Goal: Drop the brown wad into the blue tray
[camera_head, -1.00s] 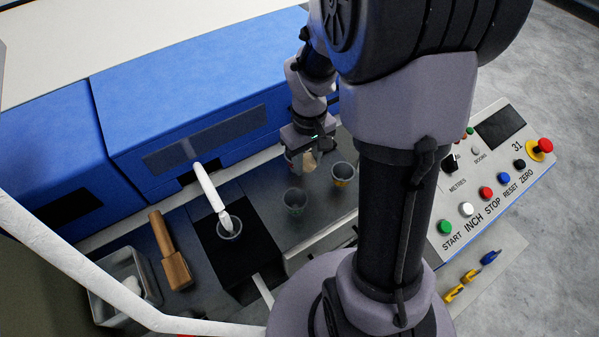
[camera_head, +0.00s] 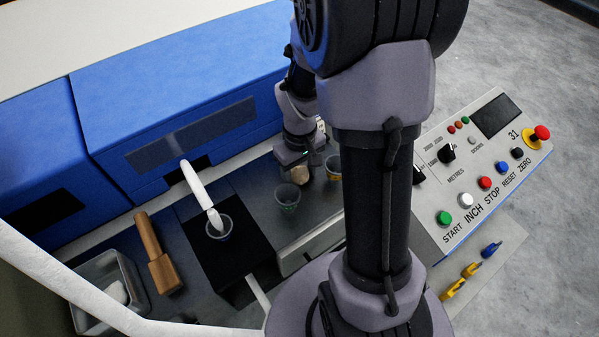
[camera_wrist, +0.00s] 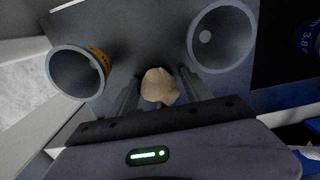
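The brown wad (camera_head: 299,174) is a small tan lump just below my gripper (camera_head: 297,165) in the head view. In the wrist view the wad (camera_wrist: 159,87) sits between the two fingers of my gripper (camera_wrist: 160,92), which look shut on it. No flat blue tray shows. A small round cup (camera_head: 219,229) stands on a black plate at the left, under the end of a white bar. At the right edge of the wrist view, a cup with a blue marked band (camera_wrist: 311,36) is partly cut off.
A green-marked cup (camera_head: 287,197) and a yellow-marked cup (camera_head: 333,168) stand close to my gripper. A wooden-handled tool (camera_head: 157,255) and a grey bin (camera_head: 128,273) with white lumps are at left. A button panel (camera_head: 480,180) is at right.

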